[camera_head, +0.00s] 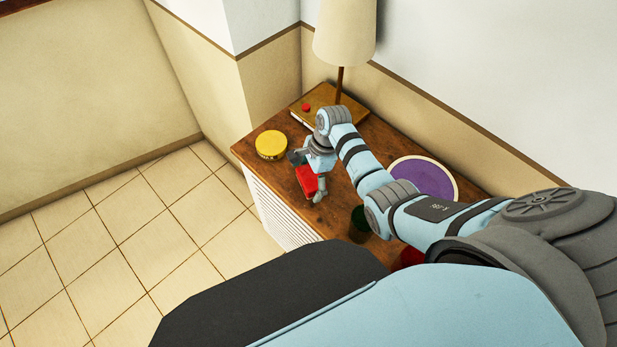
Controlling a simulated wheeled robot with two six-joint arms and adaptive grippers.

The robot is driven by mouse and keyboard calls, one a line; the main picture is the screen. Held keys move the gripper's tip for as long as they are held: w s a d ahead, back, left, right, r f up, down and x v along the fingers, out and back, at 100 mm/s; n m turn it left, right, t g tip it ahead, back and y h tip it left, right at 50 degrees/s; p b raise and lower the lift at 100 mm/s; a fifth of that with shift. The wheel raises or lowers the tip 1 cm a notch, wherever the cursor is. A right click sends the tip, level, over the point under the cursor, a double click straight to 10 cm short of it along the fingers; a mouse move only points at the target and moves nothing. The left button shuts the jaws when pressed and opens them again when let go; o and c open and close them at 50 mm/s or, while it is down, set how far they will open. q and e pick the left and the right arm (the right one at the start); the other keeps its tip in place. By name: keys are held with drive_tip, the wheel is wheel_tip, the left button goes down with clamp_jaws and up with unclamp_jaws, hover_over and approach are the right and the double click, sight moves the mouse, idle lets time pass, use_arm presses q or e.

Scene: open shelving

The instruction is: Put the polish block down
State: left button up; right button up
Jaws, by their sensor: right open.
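A red block (306,180), which I take to be the polish block, is at the front edge of the wooden cabinet top (343,208). My right gripper (307,178) is over it, with its fingers spread to either side of the block. The gripper is open. The arm hides part of the block's surroundings, and I cannot tell whether the fingers touch it. My left gripper is not in view.
A yellow round tin (271,144) stands left of the gripper. A brown book (325,100) with a small red thing (306,107) on it lies behind, near a lamp (345,35). A purple disc (424,178) and a dark green object (360,222) are to the right.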

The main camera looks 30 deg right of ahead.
drive_tip(key=shift+r, duration=0.1)
drive_tip(key=p+v, duration=0.2)
drive_tip(key=v, duration=1)
drive_tip(key=shift+p, duration=0.3)
drive_tip(key=shift+w, duration=0.1)
